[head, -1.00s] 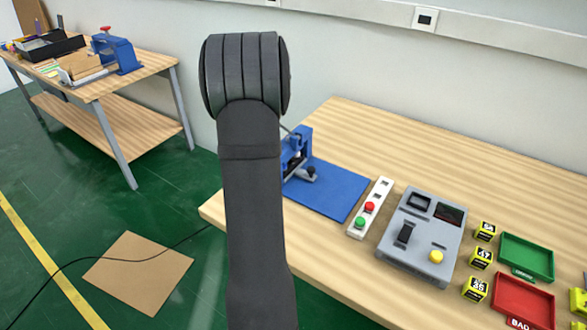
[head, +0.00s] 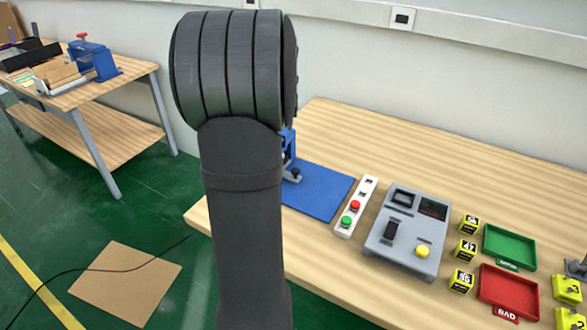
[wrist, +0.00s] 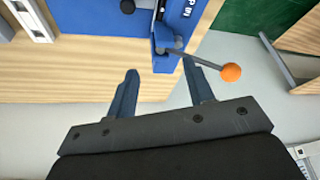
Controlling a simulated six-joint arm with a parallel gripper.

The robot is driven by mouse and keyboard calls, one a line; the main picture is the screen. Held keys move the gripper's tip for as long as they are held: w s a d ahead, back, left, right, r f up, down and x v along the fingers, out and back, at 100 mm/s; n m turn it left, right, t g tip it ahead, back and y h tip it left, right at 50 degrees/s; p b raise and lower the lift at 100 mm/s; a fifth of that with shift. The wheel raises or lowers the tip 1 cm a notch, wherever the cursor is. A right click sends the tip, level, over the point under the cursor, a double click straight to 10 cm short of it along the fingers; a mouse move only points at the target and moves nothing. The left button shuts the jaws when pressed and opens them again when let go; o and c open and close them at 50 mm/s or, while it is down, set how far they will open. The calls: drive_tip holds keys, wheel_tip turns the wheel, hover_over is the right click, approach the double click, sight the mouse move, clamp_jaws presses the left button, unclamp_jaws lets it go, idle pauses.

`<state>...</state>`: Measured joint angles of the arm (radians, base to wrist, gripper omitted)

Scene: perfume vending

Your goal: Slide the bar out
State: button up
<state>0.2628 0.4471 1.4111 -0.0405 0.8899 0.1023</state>
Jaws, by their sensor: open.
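A thin metal bar with an orange ball (wrist: 231,73) at its end sticks out of a blue fixture (wrist: 173,36) in the wrist view. My gripper (wrist: 162,82) is open and empty, its two blue fingers apart and pointing toward the fixture. The orange ball lies to the right of the right finger, and the rod runs just beyond that fingertip; I cannot tell whether they touch. In the head view the blue fixture (head: 289,153) stands on a blue mat (head: 318,193), mostly hidden by my arm. My gripper and the orange ball are hidden there.
To the right on the table are a white button strip (head: 341,226), a grey device (head: 408,228), several yellow cubes, a green tray (head: 509,249) and a red tray (head: 510,293). A second bench (head: 139,82) stands at the left. The table's back is clear.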

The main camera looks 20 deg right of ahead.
drive_tip(key=s+d+f, duration=0.1)
drive_tip(key=s+d, duration=0.1)
drive_tip(key=s, duration=0.5)
drive_tip(key=x, duration=1.7)
drive_tip(key=shift+d+f, duration=0.3)
drive_tip(key=shift+m, duration=0.3)
clamp_jaws()
